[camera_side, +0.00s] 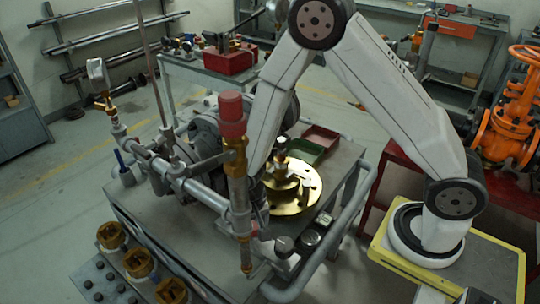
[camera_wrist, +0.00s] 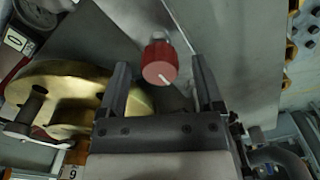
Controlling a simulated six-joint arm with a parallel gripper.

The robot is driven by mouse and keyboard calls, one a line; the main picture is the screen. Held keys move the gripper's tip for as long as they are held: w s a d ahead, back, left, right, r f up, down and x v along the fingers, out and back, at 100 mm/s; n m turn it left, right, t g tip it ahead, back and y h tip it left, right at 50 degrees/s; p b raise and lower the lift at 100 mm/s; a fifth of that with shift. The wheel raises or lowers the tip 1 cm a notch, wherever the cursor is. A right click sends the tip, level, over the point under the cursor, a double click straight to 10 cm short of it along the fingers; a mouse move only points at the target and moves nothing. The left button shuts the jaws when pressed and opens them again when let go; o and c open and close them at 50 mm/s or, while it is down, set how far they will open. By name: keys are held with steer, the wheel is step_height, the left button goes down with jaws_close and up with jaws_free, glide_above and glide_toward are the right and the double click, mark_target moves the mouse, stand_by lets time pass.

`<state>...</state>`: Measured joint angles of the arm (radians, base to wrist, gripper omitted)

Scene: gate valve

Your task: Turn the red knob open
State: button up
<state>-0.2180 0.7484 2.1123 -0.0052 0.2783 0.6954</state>
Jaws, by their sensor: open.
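A red knob (camera_wrist: 160,62) with a white line on its face shows in the wrist view, in the gap between my two fingertips. My gripper (camera_wrist: 160,76) is open, with one dark finger on each side of the knob. I see no finger touching it, and I cannot tell how far it lies beyond the tips. In the side view a red cylindrical knob (camera_side: 232,115) tops an upright brass and grey valve (camera_side: 235,165). My forearm comes down just behind and right of this valve. My gripper is hidden there by the valve and pipes.
Stepped brass discs (camera_side: 290,195) lie on the grey cart right of the valve; brass also shows left of my fingers (camera_wrist: 65,95). Grey pipes (camera_side: 200,190) run across the cart. Green and red trays (camera_side: 320,140) and small gauges (camera_side: 310,238) stand nearby.

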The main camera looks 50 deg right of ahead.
steer(key=shift+f, duration=0.15)
jaws_close()
steer(key=shift+n, duration=0.4)
steer(key=n, duration=0.8)
steer(key=shift+n, duration=0.4)
steer(key=n, duration=0.4)
steer(key=shift+s, duration=0.1)
steer(key=shift+n, duration=2.2)
